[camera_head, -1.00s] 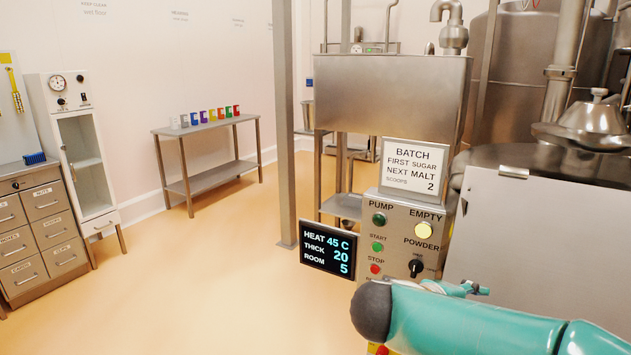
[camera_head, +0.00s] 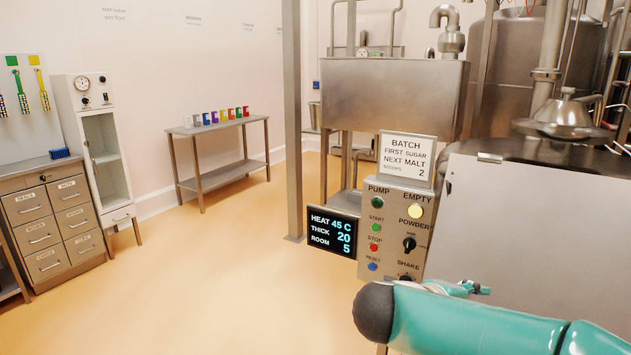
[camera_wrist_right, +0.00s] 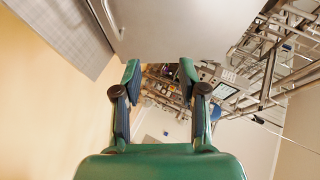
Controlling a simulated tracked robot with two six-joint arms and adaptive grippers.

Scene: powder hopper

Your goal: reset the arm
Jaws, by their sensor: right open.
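My right arm (camera_head: 465,318) is teal with a dark rounded end and reaches in at the lower right of the head view, in front of the control panel (camera_head: 397,235). Its gripper shows in the right wrist view. That right gripper (camera_wrist_right: 159,72) is open, with its two green fingers apart and nothing between them. The fingers point toward distant pipes and equipment. My left gripper is not in view.
The panel has a lit EMPTY lamp, a BATCH sign (camera_head: 407,159) and a dark display (camera_head: 332,231). A steel tank (camera_head: 390,95) stands behind. Drawers (camera_head: 60,225), a glass-front cabinet (camera_head: 104,160) and a side table (camera_head: 225,178) with coloured containers stand left. The floor between is clear.

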